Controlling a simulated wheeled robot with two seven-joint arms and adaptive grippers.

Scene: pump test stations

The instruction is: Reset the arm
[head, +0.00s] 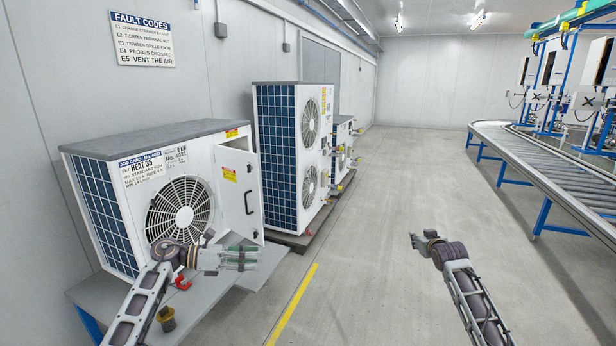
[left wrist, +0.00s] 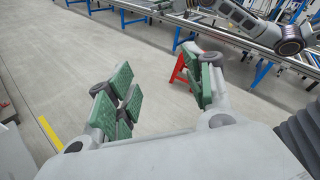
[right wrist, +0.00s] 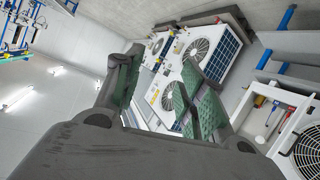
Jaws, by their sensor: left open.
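My left arm (head: 145,300) comes in from the lower left, bent, with its forearm lying to the right. My left gripper (head: 238,258) is in front of the fan unit, above the grey bench. Its green-padded fingers stand apart with nothing between them in the left wrist view (left wrist: 165,98). My right arm (head: 475,295) reaches up from the lower right over bare floor. Its hand end is small in the head view. In the right wrist view, the fingers of my right gripper (right wrist: 160,98) are spread, with nothing seen held between them.
A white heat-pump unit (head: 228,205) with an open door stands on the grey bench (head: 225,288), close to my left gripper. A taller unit (head: 282,150) stands behind. A roller conveyor (head: 560,172) runs along the right. The floor (head: 385,210) between is clear.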

